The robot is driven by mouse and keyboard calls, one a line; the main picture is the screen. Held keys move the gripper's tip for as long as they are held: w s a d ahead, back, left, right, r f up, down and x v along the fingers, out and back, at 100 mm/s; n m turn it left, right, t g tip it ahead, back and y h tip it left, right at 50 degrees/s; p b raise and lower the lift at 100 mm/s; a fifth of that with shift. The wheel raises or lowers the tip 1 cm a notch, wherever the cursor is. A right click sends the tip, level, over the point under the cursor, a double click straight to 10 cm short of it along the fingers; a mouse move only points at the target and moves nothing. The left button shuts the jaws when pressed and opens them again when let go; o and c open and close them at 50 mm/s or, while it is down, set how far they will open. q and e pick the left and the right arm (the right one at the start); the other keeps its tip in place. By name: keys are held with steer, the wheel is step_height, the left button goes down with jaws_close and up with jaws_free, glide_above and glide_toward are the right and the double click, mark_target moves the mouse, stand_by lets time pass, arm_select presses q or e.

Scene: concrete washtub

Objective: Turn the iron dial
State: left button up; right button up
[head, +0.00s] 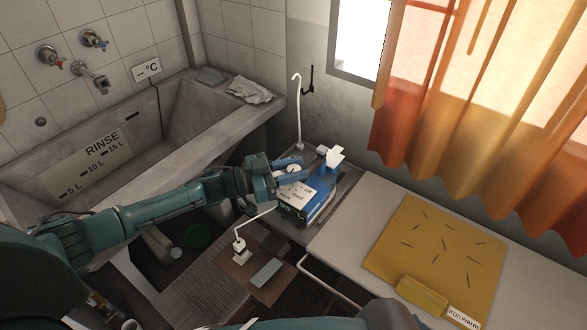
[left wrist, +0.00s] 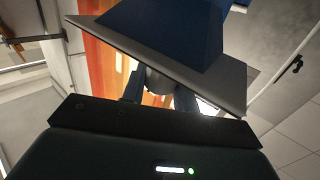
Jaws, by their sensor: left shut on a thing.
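The blue and white iron (head: 318,204) rests on a narrow stand beside the ironing board, and its lettered panel faces up. A small round whitish dial (head: 293,168) shows at the iron's left end, between the fingers of my left gripper (head: 303,168). The left gripper is shut on the dial. In the left wrist view, the two fingers (left wrist: 159,92) straddle the round dial (left wrist: 156,82), and the iron's grey plate (left wrist: 215,75) and blue body fill the top. The fingers partly hide the dial. My right gripper is not in view.
A concrete washtub (head: 165,145) with taps lies behind my left arm. A yellow mat (head: 435,250) lies on the white board to the right. A thin white post (head: 298,110) rises behind the iron.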

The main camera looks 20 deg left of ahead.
arm_select(q)
steer(key=o, duration=0.6)
steer(key=shift+c, duration=0.2)
steer(key=o, duration=0.4)
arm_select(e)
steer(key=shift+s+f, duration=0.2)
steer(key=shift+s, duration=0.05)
arm_select(q)
steer(key=shift+s+a, duration=0.1)
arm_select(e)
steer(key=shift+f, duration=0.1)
arm_select(q)
steer(key=shift+s+a, duration=0.15)
steer(key=shift+a, duration=0.15)
steer(key=shift+b+v, duration=0.75)
steer(key=shift+v, duration=5.4)
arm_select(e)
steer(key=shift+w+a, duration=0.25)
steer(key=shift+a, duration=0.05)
